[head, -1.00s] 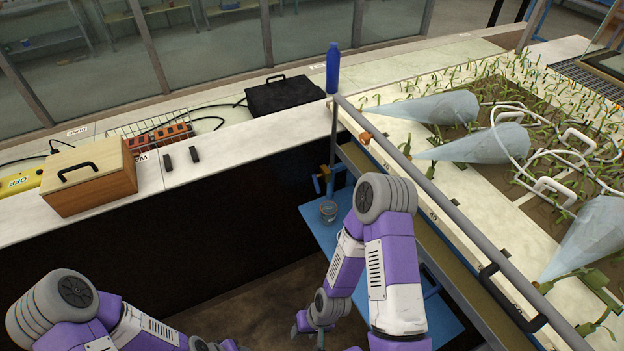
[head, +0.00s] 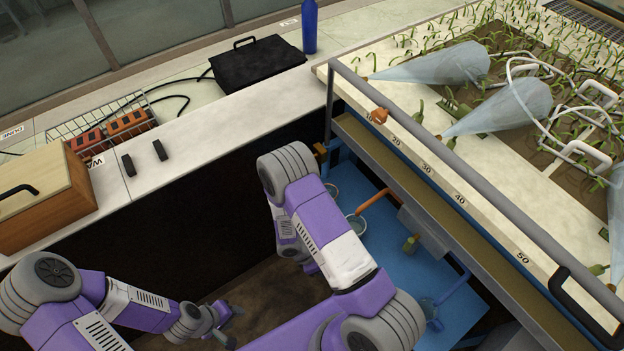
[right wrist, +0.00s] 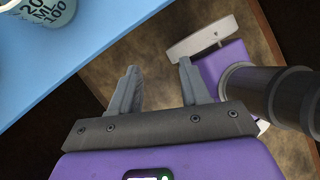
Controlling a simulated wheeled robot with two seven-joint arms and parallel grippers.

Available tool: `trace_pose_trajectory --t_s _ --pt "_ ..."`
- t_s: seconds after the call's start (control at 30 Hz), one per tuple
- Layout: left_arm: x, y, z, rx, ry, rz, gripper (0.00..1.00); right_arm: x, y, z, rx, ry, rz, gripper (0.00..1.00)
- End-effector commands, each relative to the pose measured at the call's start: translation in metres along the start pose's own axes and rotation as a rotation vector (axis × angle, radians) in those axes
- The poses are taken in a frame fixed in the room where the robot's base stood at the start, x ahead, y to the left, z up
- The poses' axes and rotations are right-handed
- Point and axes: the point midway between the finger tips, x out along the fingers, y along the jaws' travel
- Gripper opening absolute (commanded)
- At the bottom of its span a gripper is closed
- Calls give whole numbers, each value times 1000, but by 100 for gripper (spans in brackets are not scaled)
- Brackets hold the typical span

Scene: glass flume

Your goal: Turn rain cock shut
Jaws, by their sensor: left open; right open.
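Several valve-like fittings show in the head view, and I cannot tell which is the rain cock. An orange fitting (head: 379,115) is on the tray's near edge. A brass-coloured fitting (head: 320,151) is by the tray's left corner post. An orange handle or spout (head: 372,202) and a blue pipe piece (head: 452,290) are over the blue shelf. My left gripper (head: 226,326) is low at the bottom left, open, small in view and away from these fittings. My right gripper (right wrist: 157,82) is open and empty in the right wrist view; my arm hides it in the head view.
The blue shelf (head: 385,268) lies under the planted tray (head: 440,170), with a grey rail (head: 450,188) along its edge. A beaker (right wrist: 42,12) stands on blue in the right wrist view. A white counter (head: 215,115) with a black case (head: 258,65) is at left.

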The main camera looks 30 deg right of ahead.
Motion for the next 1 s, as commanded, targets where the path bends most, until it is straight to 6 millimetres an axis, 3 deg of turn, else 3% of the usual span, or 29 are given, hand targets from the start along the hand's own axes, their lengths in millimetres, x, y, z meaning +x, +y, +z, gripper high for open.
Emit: trace_pose_trajectory --t_s 0.03,0.13,0.2,0.33,0.5,0.6,1.0 --pt "14 -5 -1 0 0 0 43 9 34 9 -120 -135 114 46" --pt "27 -10 -2 0 1 0 43 0 98 37 -346 -435 324 46" --pt "35 -13 -2 0 1 0 43 -17 138 51 -488 -653 453 46" --pt "47 -17 -2 0 1 0 43 -59 191 55 -686 -997 647 46" --pt "53 -20 -3 0 1 0 43 -100 220 44 -804 -1249 795 46" --pt "54 -20 -3 0 1 0 43 -109 228 42 -825 -1298 825 46" --pt "63 -23 -3 1 1 0 43 -104 279 69 -823 -1299 827 46"
